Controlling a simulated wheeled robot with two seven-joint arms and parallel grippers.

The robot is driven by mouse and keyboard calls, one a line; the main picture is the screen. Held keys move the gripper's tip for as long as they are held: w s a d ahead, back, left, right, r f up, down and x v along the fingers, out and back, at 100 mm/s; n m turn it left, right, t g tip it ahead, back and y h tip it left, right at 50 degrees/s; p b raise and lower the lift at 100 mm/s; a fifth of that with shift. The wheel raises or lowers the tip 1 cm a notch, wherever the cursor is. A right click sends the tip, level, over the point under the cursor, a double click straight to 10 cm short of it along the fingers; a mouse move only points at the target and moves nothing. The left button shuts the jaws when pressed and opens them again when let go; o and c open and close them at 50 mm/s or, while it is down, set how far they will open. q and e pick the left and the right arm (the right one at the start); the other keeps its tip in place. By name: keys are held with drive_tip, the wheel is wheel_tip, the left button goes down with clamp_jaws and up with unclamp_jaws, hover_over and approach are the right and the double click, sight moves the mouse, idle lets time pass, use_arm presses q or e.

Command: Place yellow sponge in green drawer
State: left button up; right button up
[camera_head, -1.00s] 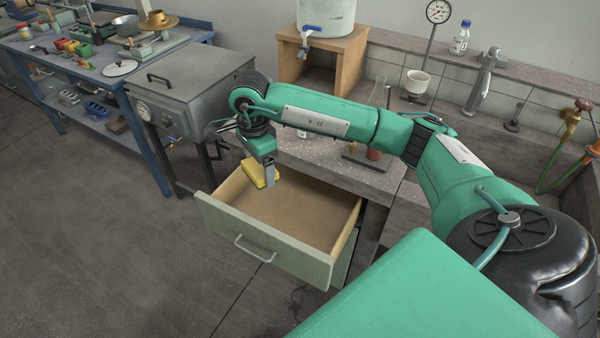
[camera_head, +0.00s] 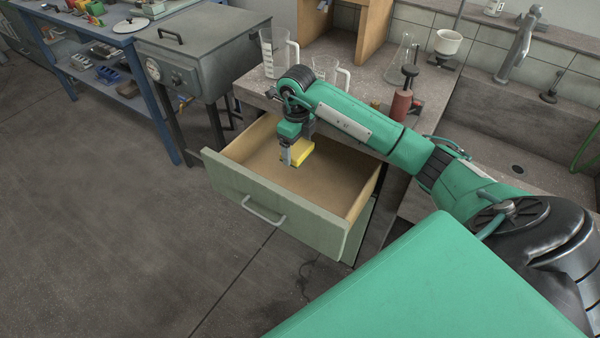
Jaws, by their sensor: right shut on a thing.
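The yellow sponge (camera_head: 303,152) is held in my right gripper (camera_head: 290,160), which points down and is shut on it. The sponge and the fingertips are over the inside of the open green drawer (camera_head: 265,198), towards its back left part. I cannot tell whether the sponge touches the drawer floor. The drawer is pulled out, with a pale wooden inside that looks otherwise empty and a metal handle on its front. My left gripper is not in view.
The bench top above the drawer holds two glass beakers (camera_head: 273,55), a flask (camera_head: 402,58) and a red burner-like object (camera_head: 402,100). A grey metal oven (camera_head: 200,55) stands left of the drawer. A sink (camera_head: 520,150) lies to the right.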

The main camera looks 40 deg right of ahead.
sight(297, 184)
wheel_tip(297, 184, down, 12)
drive_tip(key=shift+f+b, duration=0.1)
drive_tip(key=shift+b, duration=0.25)
drive_tip(key=shift+f, duration=0.2)
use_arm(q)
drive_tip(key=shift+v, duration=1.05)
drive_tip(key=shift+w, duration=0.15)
use_arm(e)
drive_tip(key=shift+f, duration=0.1)
drive_tip(key=o, duration=0.8)
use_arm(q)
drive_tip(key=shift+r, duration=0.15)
use_arm(e)
drive_tip(key=shift+o, duration=0.2)
